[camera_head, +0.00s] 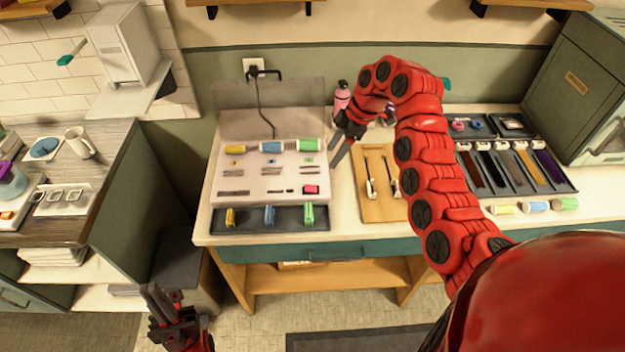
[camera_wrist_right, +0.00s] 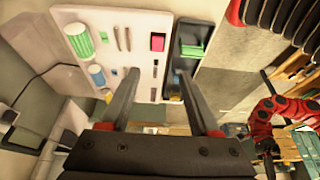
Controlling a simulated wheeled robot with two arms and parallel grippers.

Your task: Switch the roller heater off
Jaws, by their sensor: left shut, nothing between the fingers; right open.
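The roller heater (camera_head: 230,155) is a white panel on the counter, holding yellow, blue and green rollers with small clips and pins. Its pink-red switch (camera_head: 311,189) is at its front right corner. The switch also shows in the right wrist view (camera_wrist_right: 158,41), unobstructed; I cannot tell which way it is pressed. My right gripper (camera_head: 334,152) is open and empty, above the heater's right edge and behind the switch in the head view. Its fingers also show in the right wrist view (camera_wrist_right: 157,75). My left gripper (camera_head: 156,296) is shut and empty, low in front of the counter, away from the heater.
A dark tray (camera_head: 248,225) with yellow, blue and green clips lies in front of the heater. A wooden board (camera_head: 375,211) with metal tools lies to its right. A black cord (camera_head: 262,105) runs to the wall socket. A pink bottle (camera_head: 341,97) stands behind my right gripper.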

